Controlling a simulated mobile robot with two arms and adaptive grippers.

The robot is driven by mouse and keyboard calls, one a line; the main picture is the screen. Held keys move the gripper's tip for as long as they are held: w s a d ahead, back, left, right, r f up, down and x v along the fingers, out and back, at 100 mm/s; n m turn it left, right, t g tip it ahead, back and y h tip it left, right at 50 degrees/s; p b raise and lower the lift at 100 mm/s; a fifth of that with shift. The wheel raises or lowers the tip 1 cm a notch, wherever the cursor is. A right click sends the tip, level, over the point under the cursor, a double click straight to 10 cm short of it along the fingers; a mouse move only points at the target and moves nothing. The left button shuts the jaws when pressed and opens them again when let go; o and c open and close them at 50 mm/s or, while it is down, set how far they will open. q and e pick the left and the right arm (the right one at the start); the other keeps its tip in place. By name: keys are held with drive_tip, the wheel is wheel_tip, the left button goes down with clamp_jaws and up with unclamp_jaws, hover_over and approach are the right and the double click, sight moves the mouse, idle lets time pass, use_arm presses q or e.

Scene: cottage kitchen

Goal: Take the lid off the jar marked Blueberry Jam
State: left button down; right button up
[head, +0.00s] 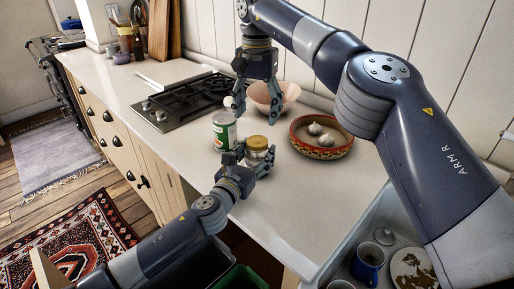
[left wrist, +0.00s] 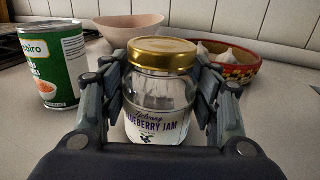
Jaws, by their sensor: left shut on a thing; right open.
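The jar marked Blueberry Jam (left wrist: 158,100) stands upright on the counter, with clear glass and a white label. Its gold lid (left wrist: 162,52) is on top. In the head view the jar (head: 256,155) and lid (head: 257,142) show between the fingers of my left gripper (head: 247,156). My left gripper is shut around the jar's body, one finger on each side, below the lid. My right gripper (head: 259,108) is open, pointing down, above and behind the jar, and holds nothing.
A green-labelled can (head: 223,131) stands close left of the jar. A pink bowl (head: 285,94) is behind, and a patterned dish (head: 344,149) with garlic is to the right. A hob (head: 185,101) lies further left. A sink (head: 345,243) with crockery is at the lower right.

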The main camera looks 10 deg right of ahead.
sight(257, 141)
drive_tip(key=m, duration=1.4)
drive_tip(key=shift+m, duration=0.4)
drive_tip(key=m, duration=1.4)
drive_tip(key=shift+m, duration=0.4)
drive_tip(key=m, duration=1.1)
drive_tip(key=shift+m, duration=0.3)
drive_tip(key=m, duration=0.6)
drive_tip(key=shift+m, duration=0.3)
drive_tip(key=m, duration=0.5)
drive_tip(key=shift+m, duration=0.3)
drive_tip(key=shift+f, duration=0.25)
wheel_tip(257, 141, down, 8)
drive_tip(key=shift+r, duration=0.25)
